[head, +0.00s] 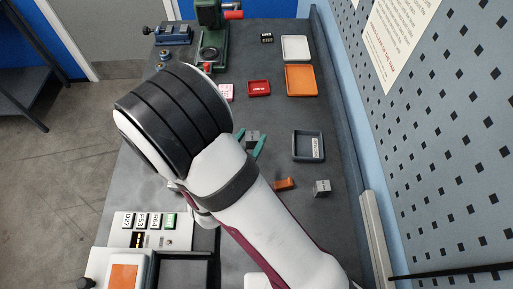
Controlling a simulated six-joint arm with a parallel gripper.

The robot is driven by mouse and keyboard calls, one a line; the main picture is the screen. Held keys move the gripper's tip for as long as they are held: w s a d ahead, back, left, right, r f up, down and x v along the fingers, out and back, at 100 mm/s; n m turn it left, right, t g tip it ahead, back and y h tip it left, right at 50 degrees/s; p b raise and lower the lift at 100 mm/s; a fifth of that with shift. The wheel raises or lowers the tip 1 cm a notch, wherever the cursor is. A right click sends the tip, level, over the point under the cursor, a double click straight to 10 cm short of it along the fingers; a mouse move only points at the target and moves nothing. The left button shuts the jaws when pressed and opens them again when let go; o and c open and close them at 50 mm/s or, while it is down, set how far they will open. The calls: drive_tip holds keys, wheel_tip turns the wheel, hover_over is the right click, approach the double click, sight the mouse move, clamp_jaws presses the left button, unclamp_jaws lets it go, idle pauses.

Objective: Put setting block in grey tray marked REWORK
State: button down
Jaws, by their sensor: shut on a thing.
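My gripper (251,141) shows beyond my arm, with two teal fingers on either side of a small grey block (252,135). It is shut on this block, which looks like the setting block. The arm hides part of the gripper. How high the block is above the bench is hard to tell. A dark grey tray (296,148) lies to the right of the gripper. It looks empty, and a pale label (316,148) sits at its right side. The lettering is too small to read.
A second grey block (322,188) and an orange-brown piece (284,184) lie below the tray. A green press (212,45) stands at the back. A pegboard wall (440,130) bounds the right.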

drive_tip(key=shift+r, duration=0.35)
drive_tip(key=shift+d+r, duration=0.1)
drive_tip(key=shift+d, duration=0.2)
drive_tip(key=s+d+r+m+g+h, duration=0.15)
drive_tip(key=d+m+g+h, duration=0.75)
drive_tip(key=d, duration=1.5)
drive_tip(key=shift+m+t+y, duration=0.3)
drive_tip(key=shift+t+y, duration=0.2)
drive_tip(key=shift+t, duration=0.4)
drive_tip(key=w+a+f, duration=0.2)
drive_tip(key=a, duration=0.1)
drive_tip(key=w+a+f, duration=0.2)
drive_tip(key=a, duration=0.1)
drive_tip(key=w+a+f, duration=0.2)
drive_tip(key=a, duration=0.1)
drive_tip(key=shift+f, duration=0.3)
hover_over(302, 149)
drive_tip(key=shift+s+f, duration=0.1)
drive_tip(key=shift+f, duration=2.05)
drive_tip(key=shift+c, duration=2.2)
unclamp_jaws()
drive_tip(key=shift+f, duration=0.15)
